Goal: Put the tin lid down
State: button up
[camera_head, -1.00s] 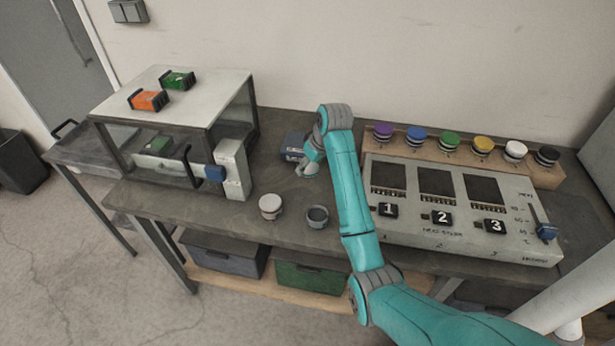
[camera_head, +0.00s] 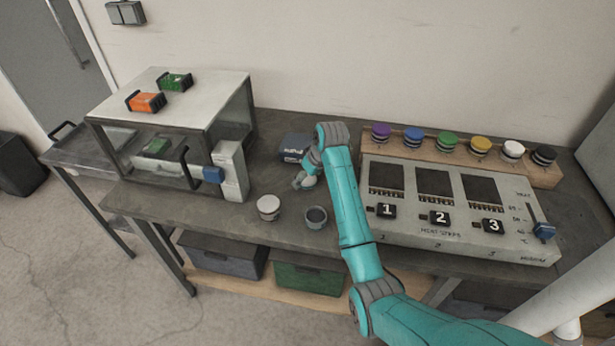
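My gripper (camera_head: 304,182) is low over the bench, just in front of a dark blue box and behind the two small tins. It is small and partly covered by my own arm, so I cannot tell whether its fingers are open or hold anything. One grey tin (camera_head: 268,208) has a pale, closed-looking top. The other grey tin (camera_head: 316,217) is open, with a dark inside. I cannot make out a separate tin lid in or beside my gripper.
The dark blue box (camera_head: 294,147) stands behind my gripper. A glass-sided cabinet (camera_head: 205,90) is at left, its white post with a blue handle (camera_head: 214,174) near the tins. A numbered heating panel (camera_head: 420,240) is at right. Bare bench lies around the tins.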

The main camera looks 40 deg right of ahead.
jog(key=shift+r, duration=0.15)
jog(key=v, duration=1.2)
dwell(0.4)
